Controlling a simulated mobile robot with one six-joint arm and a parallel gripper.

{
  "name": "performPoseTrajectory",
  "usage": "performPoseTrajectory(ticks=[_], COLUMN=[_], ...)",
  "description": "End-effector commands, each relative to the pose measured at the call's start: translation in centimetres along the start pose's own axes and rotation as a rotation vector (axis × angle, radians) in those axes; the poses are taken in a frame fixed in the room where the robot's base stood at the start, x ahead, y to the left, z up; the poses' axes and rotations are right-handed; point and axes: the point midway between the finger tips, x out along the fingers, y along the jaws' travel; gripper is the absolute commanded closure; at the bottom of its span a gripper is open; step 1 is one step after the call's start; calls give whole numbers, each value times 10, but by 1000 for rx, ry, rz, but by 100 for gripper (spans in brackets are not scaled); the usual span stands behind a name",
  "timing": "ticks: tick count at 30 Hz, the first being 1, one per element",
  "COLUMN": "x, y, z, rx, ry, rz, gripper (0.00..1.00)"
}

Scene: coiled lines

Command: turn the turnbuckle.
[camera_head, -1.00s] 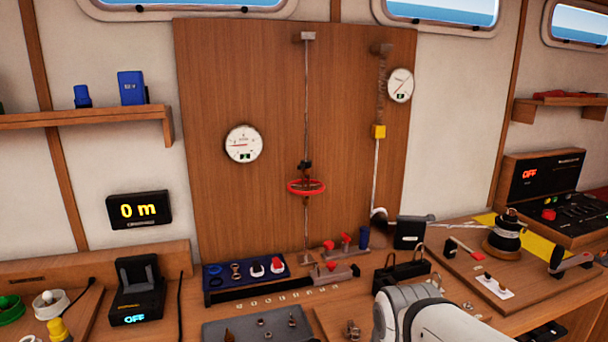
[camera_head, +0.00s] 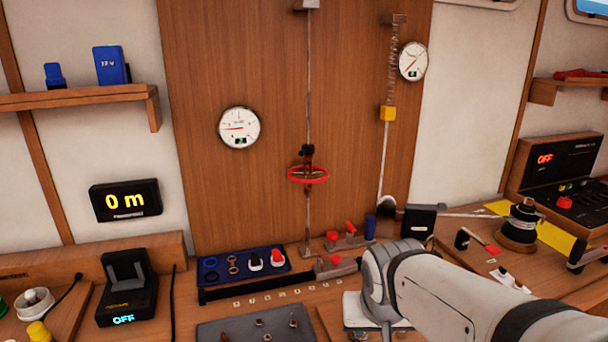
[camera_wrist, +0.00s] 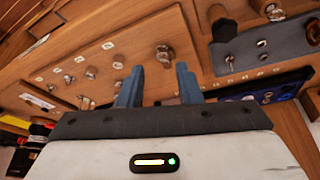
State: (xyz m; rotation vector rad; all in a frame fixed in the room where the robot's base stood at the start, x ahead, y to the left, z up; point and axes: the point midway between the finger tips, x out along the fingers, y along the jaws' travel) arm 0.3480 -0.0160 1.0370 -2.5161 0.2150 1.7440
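The turnbuckle (camera_head: 308,174) hangs upright on a thin vertical wire in front of the wooden wall panel. A red ring surrounds its body, and a dark fitting sits just above it. The wire runs from a bracket at the panel top down to the bench. My gripper's two blue fingers (camera_wrist: 157,85) show in the wrist view, spread apart with nothing between them. They are over a bench board with metal fittings. The turnbuckle is not in the wrist view. In the head view my arm is at lower right, and the gripper itself is hidden.
A round gauge (camera_head: 239,128) is left of the wire. A spring line with a yellow block (camera_head: 388,113) hangs to the right. A blue tray (camera_head: 243,264) and a grey mat (camera_head: 255,328) with small parts lie below. The air around the turnbuckle is clear.

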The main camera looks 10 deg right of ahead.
Motion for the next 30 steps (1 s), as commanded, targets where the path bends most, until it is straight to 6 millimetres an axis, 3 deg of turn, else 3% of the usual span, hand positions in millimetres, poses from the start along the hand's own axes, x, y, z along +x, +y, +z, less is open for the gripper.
performPoseTrajectory(ticks=[8,12,16,22,30], x=[7,3,-1,-1,5], y=[26,26,20,-3,-26], z=[-157,-228,-284,-340,-359], rx=[385,539,652,764,834], ry=[450,639,760,754,567], rz=[-21,-172,-373,-755,-1082], gripper=[68,68,68,68,68])
